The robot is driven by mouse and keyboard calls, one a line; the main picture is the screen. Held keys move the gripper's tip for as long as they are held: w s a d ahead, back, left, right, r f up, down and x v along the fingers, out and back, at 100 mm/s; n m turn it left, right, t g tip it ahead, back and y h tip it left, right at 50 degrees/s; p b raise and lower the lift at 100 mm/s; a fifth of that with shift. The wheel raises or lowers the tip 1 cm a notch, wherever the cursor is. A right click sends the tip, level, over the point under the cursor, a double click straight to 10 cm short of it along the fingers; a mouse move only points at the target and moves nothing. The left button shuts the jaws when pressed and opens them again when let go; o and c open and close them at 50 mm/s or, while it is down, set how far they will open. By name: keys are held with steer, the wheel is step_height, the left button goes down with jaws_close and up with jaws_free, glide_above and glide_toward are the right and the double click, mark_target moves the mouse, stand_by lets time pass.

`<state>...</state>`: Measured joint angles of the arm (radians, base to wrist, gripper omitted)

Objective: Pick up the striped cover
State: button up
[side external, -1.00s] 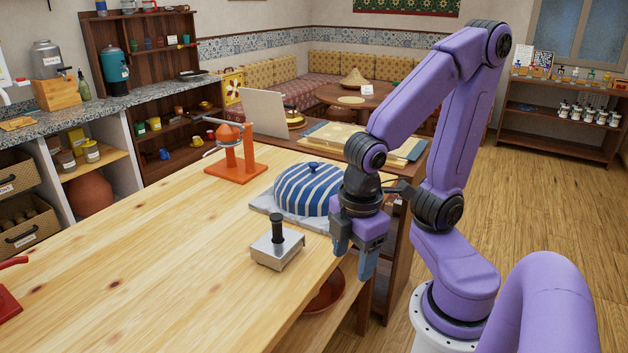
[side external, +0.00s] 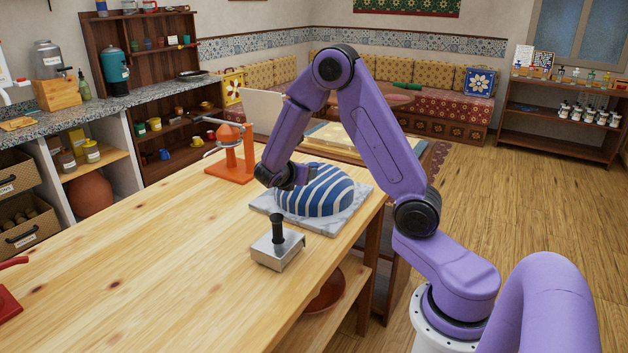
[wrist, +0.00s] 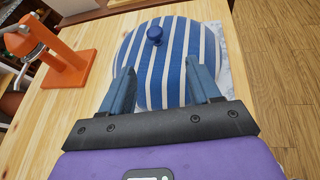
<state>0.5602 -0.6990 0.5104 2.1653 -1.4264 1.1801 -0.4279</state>
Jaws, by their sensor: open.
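The striped cover (side external: 318,190) is a blue and white dome on a grey marble slab (side external: 346,219) on the wooden table. My wrist partly hides its left side in the side external view. In the wrist view the striped cover (wrist: 174,48) lies just ahead of the fingers, with its small blue knob (wrist: 154,35) on top. My gripper (wrist: 162,80) is open, its two blue-grey fingers spread and overlapping the near edge of the dome in the picture. Nothing is seen between the fingers except the dome behind; I cannot tell whether they touch it.
An orange press (side external: 232,155) stands left of the cover; it also shows in the wrist view (wrist: 62,60). A metal block with a black handle (side external: 278,247) stands in front of the slab. The table's left front (side external: 130,270) is mostly clear.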

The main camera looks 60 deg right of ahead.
mark_target(313, 165)
steer(key=d, duration=0.2)
steer(key=w+d, duration=0.1)
steer(key=shift+w+f+n+h, duration=0.1)
steer(key=shift+f+n+h, duration=0.2)
steer(key=shift+n+h, duration=0.1)
steer(key=x, duration=1.1)
steer(key=shift+w+d+f, duration=0.15)
steer(key=shift+f, duration=0.05)
jaws_close()
